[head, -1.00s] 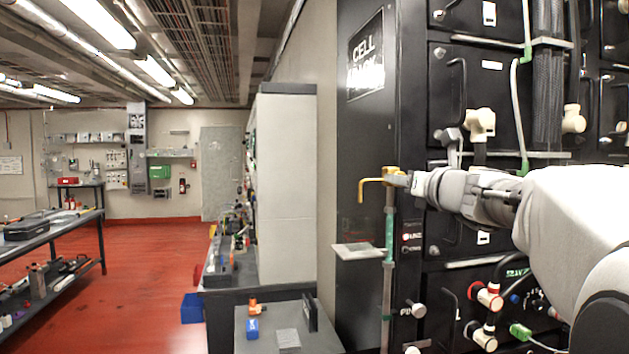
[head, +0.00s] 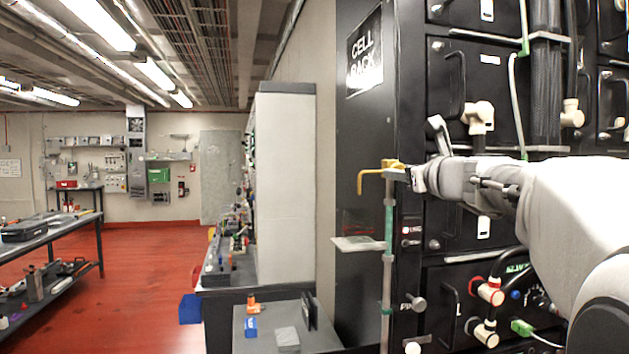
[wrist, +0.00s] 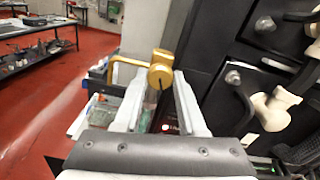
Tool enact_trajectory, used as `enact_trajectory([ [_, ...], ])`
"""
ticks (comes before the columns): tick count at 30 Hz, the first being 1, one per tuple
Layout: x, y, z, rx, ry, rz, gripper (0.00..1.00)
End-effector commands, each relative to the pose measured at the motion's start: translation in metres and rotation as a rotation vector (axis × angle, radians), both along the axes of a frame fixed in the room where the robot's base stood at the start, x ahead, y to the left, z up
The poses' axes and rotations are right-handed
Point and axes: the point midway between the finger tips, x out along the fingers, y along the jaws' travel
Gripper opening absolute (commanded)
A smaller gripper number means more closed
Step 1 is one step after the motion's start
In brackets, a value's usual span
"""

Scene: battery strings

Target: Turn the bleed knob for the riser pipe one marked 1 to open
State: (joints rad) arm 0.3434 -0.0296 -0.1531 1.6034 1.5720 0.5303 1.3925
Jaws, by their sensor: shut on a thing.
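A yellow bleed fitting (head: 368,181) with a bent spout sits at the top of a thin riser pipe (head: 387,270) with green bands. My gripper (head: 399,172) reaches in from the right and is shut on the yellow knob of this fitting. The fingers hide part of the knob. I cannot read a number mark on the pipe.
The black cell rack (head: 365,140) stands close behind the pipe, with handles and cream elbow fittings (head: 480,117). A small shelf (head: 358,243) juts out left of the pipe. Red floor (head: 140,260) is open farther left.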

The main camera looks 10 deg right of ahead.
Motion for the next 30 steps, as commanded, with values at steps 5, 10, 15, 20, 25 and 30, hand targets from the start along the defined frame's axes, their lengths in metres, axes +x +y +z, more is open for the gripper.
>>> enact_trajectory([
  [5,0.0003,0.0005,-0.0031,-0.171,-0.008,0.001,0.00],
  [10,0.0000,-0.0003,-0.0028,-0.333,-0.013,0.000,0.00],
  [15,0.0001,-0.0001,-0.0024,-0.494,-0.020,0.000,0.00],
  [20,0.0004,-0.0002,-0.0028,-0.645,-0.024,0.000,0.00],
  [25,0.0003,-0.0007,-0.0024,-0.807,-0.029,-0.001,0.00],
  [30,0.0000,-0.0008,-0.0020,-0.968,-0.035,-0.001,0.00],
])
